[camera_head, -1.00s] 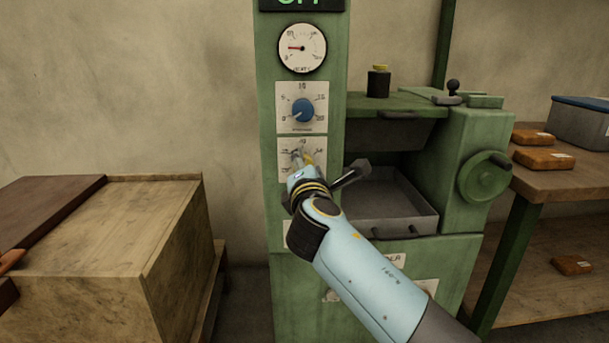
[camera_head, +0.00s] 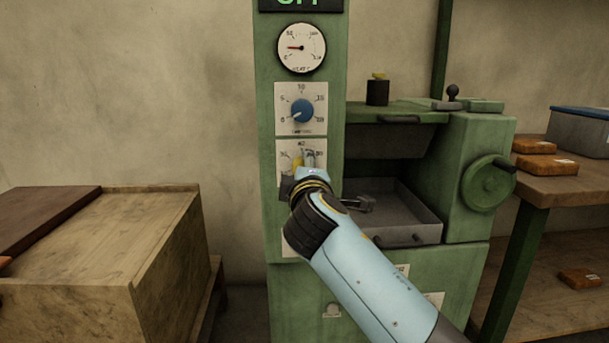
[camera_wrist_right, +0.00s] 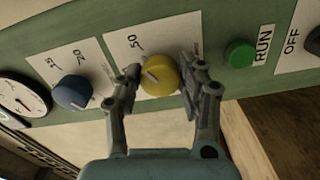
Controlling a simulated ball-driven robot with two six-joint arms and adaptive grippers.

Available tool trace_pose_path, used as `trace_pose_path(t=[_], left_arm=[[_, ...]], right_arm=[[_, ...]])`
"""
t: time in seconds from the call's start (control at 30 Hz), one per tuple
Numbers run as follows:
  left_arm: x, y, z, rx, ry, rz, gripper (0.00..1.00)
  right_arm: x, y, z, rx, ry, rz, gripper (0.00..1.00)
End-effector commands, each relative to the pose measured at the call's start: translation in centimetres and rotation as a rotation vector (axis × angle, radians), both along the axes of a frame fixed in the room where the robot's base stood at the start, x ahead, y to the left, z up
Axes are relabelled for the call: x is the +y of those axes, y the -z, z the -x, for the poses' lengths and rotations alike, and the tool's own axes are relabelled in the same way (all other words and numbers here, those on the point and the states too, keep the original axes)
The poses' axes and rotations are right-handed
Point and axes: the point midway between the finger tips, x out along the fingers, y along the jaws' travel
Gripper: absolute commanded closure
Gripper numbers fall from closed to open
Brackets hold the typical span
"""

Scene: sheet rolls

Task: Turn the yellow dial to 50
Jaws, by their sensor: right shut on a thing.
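The yellow dial (camera_wrist_right: 160,76) sits on a white scale plate in the right wrist view. A "50" is printed on the plate, up and left of the dial. A pale pointer mark shows on the dial's left part. My right gripper (camera_wrist_right: 163,84) is shut on the dial, one finger on each side. In the head view the yellow dial (camera_head: 297,161) is partly hidden by my right gripper (camera_head: 304,160), below the blue dial. The exact value under the pointer cannot be read. My left gripper is not in view.
The blue dial (camera_head: 302,110) and a round gauge (camera_head: 302,47) are above on the green machine. In the wrist view a green RUN button (camera_wrist_right: 239,53) is close to the right finger. A grey tray (camera_head: 395,215) and a handwheel (camera_head: 487,180) are to the right.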

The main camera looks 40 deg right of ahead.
Motion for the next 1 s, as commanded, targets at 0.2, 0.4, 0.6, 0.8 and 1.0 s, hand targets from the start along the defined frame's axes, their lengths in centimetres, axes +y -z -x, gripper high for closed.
trace_pose_path(t=[0.2, 0.4, 0.6, 0.8, 1.0], left_arm=[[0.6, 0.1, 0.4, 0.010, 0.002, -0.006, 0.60], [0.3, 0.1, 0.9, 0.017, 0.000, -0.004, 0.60], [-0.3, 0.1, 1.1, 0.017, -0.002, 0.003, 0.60], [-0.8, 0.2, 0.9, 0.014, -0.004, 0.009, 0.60], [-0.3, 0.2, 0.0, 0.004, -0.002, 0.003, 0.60]], right_arm=[[0.0, 0.1, 0.0, -0.011, 0.000, -0.025, 0.93], [0.0, 0.1, 0.0, -0.013, 0.000, -0.027, 0.93], [0.0, 0.1, 0.0, -0.012, 0.000, -0.026, 0.55], [0.0, 0.1, 0.0, -0.013, 0.001, -0.025, 0.37], [0.0, 0.1, 0.1, -0.014, 0.000, -0.024, 0.37]])
